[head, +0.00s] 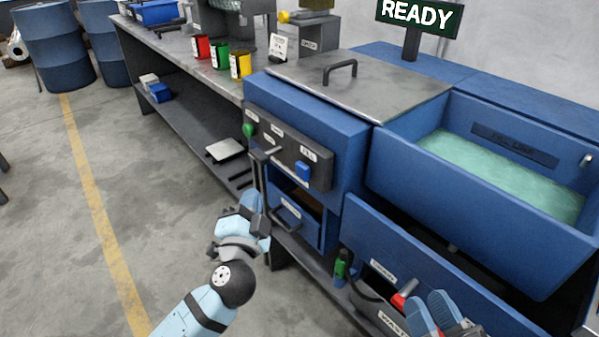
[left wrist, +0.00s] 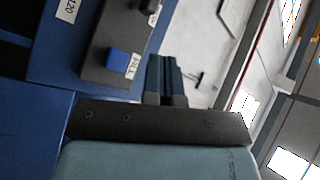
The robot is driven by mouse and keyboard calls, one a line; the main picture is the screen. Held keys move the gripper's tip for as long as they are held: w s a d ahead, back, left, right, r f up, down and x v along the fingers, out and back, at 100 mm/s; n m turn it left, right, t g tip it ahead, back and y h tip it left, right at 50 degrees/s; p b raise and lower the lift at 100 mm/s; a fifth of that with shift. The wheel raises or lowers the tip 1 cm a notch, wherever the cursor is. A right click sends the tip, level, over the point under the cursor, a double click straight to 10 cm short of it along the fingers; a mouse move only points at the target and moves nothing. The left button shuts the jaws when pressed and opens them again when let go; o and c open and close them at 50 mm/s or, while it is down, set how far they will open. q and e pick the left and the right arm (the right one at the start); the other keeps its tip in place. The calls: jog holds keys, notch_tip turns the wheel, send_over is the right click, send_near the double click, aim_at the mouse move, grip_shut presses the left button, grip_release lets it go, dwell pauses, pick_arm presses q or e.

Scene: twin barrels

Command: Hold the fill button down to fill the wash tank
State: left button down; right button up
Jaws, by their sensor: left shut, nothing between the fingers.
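The blue fill button (head: 303,170), labelled FILL, is on the dark control panel (head: 283,150) of the blue cabinet. It also shows in the left wrist view (left wrist: 118,62). My left gripper (head: 258,168) is shut and empty, left of the button in the head view. In the left wrist view its dark fingers (left wrist: 165,80) are beside the panel and apart from the button. The wash tank (head: 480,230) is at the right, with greenish water in it. The water surface is below the dark strip (head: 514,146) on the back wall.
A green knob (head: 249,131) is on the panel's left end. A READY sign (head: 418,15) stands behind. A bench with coloured cans is at the back left. Floor at left is clear.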

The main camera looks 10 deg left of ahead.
aim_at(303, 171)
pick_arm(q)
jog(key=w+d, duration=0.5)
jog(key=w, duration=0.1)
jog(key=shift+w, duration=0.2)
dwell(0.9)
dwell(0.6)
jog(key=shift+d+b, duration=0.1)
jog(key=shift+b, duration=0.25)
jog(key=shift+w+d+r, duration=0.1)
jog(key=shift+w+d, duration=0.05)
jog(key=shift+w, duration=0.05)
